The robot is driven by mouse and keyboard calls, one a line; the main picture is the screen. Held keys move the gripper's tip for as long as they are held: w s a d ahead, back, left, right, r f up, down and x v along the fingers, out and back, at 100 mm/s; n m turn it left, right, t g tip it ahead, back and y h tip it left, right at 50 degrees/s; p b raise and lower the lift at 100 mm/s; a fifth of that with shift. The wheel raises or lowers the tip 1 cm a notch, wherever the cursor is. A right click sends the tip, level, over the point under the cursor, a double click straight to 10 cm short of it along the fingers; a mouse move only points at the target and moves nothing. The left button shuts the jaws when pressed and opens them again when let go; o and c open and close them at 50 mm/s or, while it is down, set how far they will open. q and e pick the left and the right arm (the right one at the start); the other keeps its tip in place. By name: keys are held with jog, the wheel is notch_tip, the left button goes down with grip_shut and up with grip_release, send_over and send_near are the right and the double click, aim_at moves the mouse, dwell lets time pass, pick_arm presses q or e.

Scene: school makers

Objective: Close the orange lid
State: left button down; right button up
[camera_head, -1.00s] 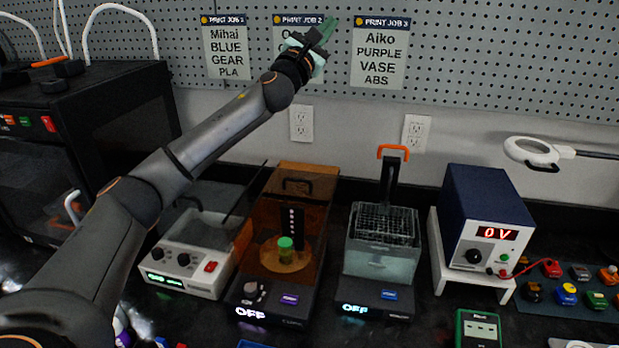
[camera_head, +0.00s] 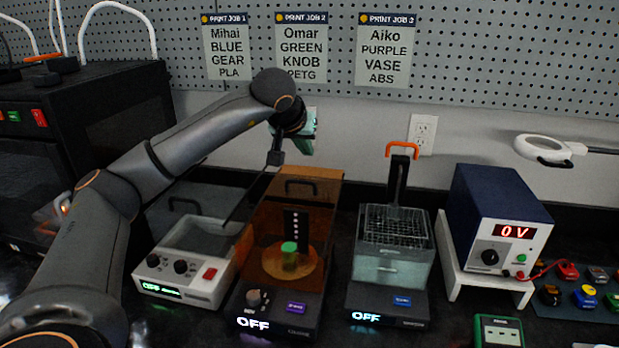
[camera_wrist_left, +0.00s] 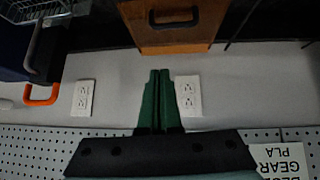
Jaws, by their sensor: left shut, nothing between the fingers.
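The orange lid (camera_head: 322,188) is a see-through amber cover with a black handle (camera_head: 300,187), standing raised at the back of a dark machine (camera_head: 272,316). Inside sits a green knob-like part (camera_head: 289,248) on a round orange plate. My left gripper (camera_head: 307,143) is above and behind the lid's top edge, apart from it; its fingertips are hard to see in the head view. In the left wrist view the green fingers (camera_wrist_left: 160,75) are shut and empty, pointing toward the lid (camera_wrist_left: 175,40) and its handle (camera_wrist_left: 173,17), with a small gap. My right gripper is not in view.
A white-and-grey device (camera_head: 188,267) stands left of the machine, a tank with a wire basket (camera_head: 393,250) right of it. A blue power supply (camera_head: 495,220) is further right. Pegboard wall (camera_head: 480,60) and outlets are close behind the gripper.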

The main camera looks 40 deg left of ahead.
pick_arm(q)
jog(key=shift+y, duration=0.5)
jog(key=x, duration=0.3)
jog(key=a+x, duration=0.1)
jog(key=x, duration=0.2)
jog(key=s+x, duration=0.1)
jog(key=x, duration=0.3)
jog(key=shift+a+f, duration=0.15)
jog(key=shift+f, duration=0.1)
jog(key=shift+s+d+f+b, duration=0.1)
jog(key=shift+s+d, duration=0.2)
jog(key=shift+s, duration=0.3)
jog(key=shift+s+d+f+b, duration=0.15)
jog(key=shift+s+d, duration=0.2)
jog(key=shift+s, duration=0.25)
jog(key=shift+s+d+f+b, duration=0.1)
jog(key=shift+s+d, duration=0.2)
jog(key=shift+s, duration=0.3)
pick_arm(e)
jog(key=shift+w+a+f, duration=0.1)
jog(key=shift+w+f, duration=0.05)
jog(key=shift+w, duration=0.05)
pick_arm(q)
jog(key=shift+s, duration=0.1)
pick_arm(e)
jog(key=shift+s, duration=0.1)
